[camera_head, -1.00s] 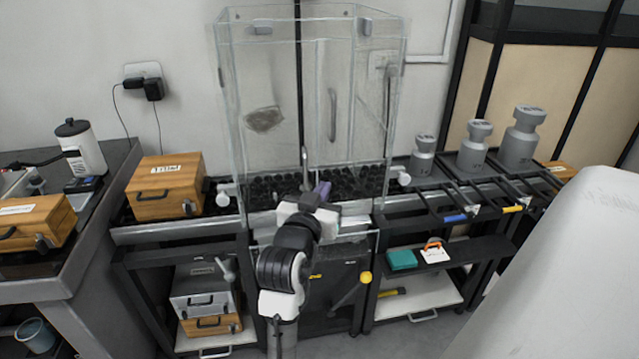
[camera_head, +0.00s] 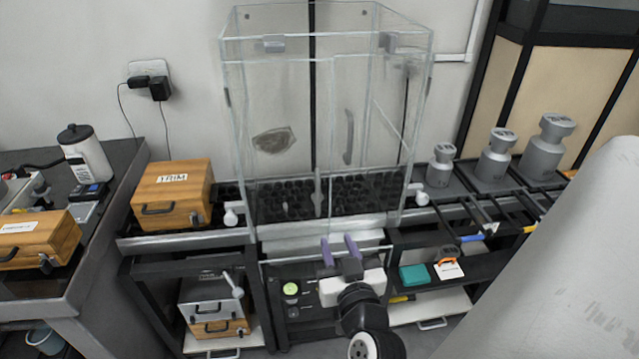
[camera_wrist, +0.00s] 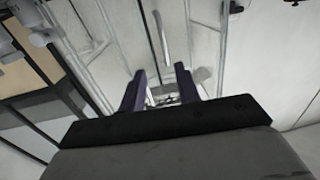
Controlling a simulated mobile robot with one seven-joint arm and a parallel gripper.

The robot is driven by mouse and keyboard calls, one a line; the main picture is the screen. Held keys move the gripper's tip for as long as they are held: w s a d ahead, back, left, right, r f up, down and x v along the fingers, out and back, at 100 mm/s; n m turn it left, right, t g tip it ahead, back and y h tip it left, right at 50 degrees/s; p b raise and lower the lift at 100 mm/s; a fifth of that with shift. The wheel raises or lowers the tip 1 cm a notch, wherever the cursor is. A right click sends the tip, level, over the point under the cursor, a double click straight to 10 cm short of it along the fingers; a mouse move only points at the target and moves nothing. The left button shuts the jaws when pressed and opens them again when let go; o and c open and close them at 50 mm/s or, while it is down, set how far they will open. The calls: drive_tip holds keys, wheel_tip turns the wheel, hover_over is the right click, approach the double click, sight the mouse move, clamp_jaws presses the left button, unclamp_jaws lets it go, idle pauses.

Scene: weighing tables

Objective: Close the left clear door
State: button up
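A tall clear cabinet stands at the back of the middle table. Its left clear door (camera_head: 280,100) looks roughly in line with the front; I cannot tell if it is fully shut. A pale upright handle (camera_head: 318,192) shows low by the front's middle, and a longer handle (camera_head: 350,137) stands higher to its right. My gripper (camera_head: 339,249), with purple fingers, is in front of and below the cabinet. The fingers are apart with nothing seen between them. In the wrist view they (camera_wrist: 160,86) point towards clear panels, with a pale handle (camera_wrist: 165,32) beyond.
A wooden box marked TRIM (camera_head: 172,195) sits left of the cabinet. Grey weights (camera_head: 495,158) stand on the right. White knobs (camera_head: 231,215) flank the cabinet base. A shelf below holds a green block (camera_head: 413,275). A large pale shape (camera_head: 550,270) fills the lower right.

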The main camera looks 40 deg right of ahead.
sight(319, 199)
drive_tip(key=b+x, duration=0.2)
drive_tip(key=x, duration=0.2)
drive_tip(key=b+x, duration=0.1)
drive_tip(key=x, duration=0.2)
drive_tip(key=r+b+x, duration=0.1)
drive_tip(key=b+x, duration=0.1)
drive_tip(key=x, duration=0.2)
drive_tip(key=shift+w+b, duration=0.35)
drive_tip(key=shift+w, duration=0.1)
drive_tip(key=shift+x, duration=0.75)
drive_tip(key=shift+f, duration=0.1)
clamp_jaws()
